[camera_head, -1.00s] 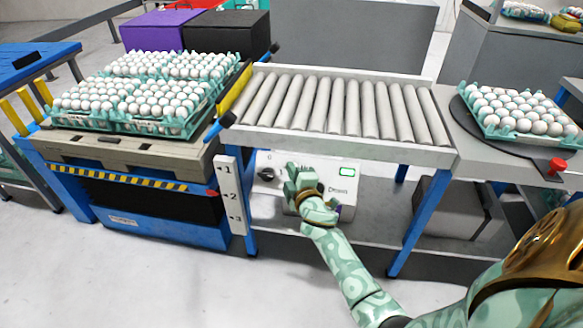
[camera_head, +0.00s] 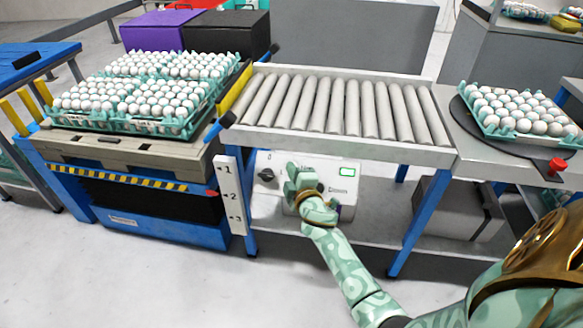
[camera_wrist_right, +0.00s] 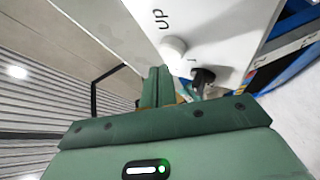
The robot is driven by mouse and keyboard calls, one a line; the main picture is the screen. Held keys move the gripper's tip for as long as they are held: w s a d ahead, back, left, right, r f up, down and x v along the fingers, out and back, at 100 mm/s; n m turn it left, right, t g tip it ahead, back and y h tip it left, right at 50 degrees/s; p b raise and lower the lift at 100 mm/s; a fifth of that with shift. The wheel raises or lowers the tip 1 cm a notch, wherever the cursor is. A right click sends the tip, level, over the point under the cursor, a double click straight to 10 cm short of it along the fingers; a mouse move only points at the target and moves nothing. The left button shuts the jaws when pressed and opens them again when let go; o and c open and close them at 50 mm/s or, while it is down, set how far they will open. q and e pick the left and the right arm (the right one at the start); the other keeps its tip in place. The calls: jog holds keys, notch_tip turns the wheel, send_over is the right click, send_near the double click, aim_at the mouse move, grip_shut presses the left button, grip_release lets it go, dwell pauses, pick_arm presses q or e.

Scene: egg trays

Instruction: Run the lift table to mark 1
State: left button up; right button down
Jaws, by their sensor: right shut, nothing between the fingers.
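The lift table (camera_head: 120,160) stands at the left and carries a pallet with several trays of white eggs. Its red pointer (camera_head: 212,194) is level with about mark 2 on the white scale plate (camera_head: 231,205), which reads 1, 2, 3 from top to bottom. The white control box (camera_head: 335,186) hangs under the roller conveyor, with a black knob (camera_head: 266,175) and a lit green display (camera_head: 347,171). My right gripper (camera_head: 295,172) is shut and empty in front of the box. In the right wrist view its fingers (camera_wrist_right: 156,86) are close to a round white button (camera_wrist_right: 173,49) by the word Up; contact cannot be told.
The roller conveyor (camera_head: 340,144) runs above the box, on blue legs. A turntable (camera_head: 470,120) with an egg tray (camera_head: 520,110) and a red button (camera_head: 557,166) is at the right. Purple and black boxes stand behind the lift table. The front floor is clear.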

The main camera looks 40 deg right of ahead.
dwell(0.3)
pick_arm(q)
jog(key=shift+s+f+b, duration=0.1)
jog(key=shift+f+b, duration=0.15)
jog(key=shift+b, duration=0.05)
pick_arm(e)
jog(key=shift+w+d+f, duration=0.2)
jog(key=shift+d+f, duration=0.05)
jog(key=shift+f, duration=0.05)
pick_arm(q)
jog(key=shift+s+f+b, duration=0.25)
jog(key=shift+f+b, duration=0.05)
jog(key=shift+b, duration=0.1)
pick_arm(e)
jog(key=shift+w+d+f, duration=0.25)
jog(key=shift+d+f, duration=0.05)
jog(key=shift+f, duration=0.05)
pick_arm(q)
jog(key=shift+r, duration=0.1)
pick_arm(e)
jog(key=shift+r, duration=0.1)
dwell(3.7)
pick_arm(q)
jog(key=shift+w+r+p, duration=0.35)
jog(key=shift+r+p, duration=0.05)
jog(key=shift+p, duration=0.25)
pick_arm(e)
jog(key=shift+s+a+r, duration=0.5)
jog(key=shift+a+r, duration=0.05)
